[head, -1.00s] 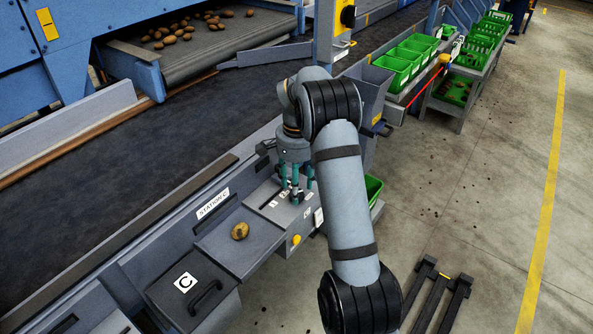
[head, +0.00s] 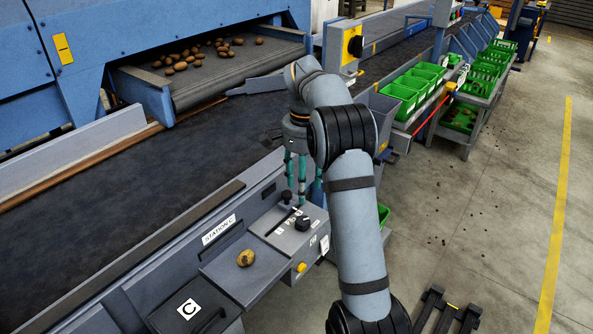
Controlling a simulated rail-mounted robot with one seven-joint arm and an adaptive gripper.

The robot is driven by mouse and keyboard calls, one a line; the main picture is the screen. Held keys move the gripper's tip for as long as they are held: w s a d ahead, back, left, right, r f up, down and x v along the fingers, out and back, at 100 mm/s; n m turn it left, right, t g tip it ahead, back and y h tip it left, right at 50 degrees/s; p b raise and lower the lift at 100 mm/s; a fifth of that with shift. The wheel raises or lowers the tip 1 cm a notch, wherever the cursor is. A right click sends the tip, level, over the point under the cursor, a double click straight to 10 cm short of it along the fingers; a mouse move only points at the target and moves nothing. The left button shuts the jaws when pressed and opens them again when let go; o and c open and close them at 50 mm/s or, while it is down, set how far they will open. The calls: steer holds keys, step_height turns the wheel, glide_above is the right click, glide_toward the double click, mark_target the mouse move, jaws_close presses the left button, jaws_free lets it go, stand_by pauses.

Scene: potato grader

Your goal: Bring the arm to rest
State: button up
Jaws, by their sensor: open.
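My gripper (head: 303,190) points down above the control panel (head: 283,238) at Station C. Its teal fingers stand apart with nothing seen between them, and my arm partly hides the right-hand finger. The fingertips appear to be above the black knobs (head: 303,223), and I cannot tell the exact gap. My arm reaches in from the lower right with its elbow bent.
A potato (head: 245,258) lies on the grey tray beside the panel. The dark conveyor belt (head: 130,190) runs behind the station. Green crates (head: 400,95) stand to the right.

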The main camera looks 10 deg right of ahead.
mark_target(303, 220)
steer(key=shift+f, duration=0.15)
step_height(303, 220, down, 12)
steer(key=shift+r, duration=0.1)
stand_by(0.4)
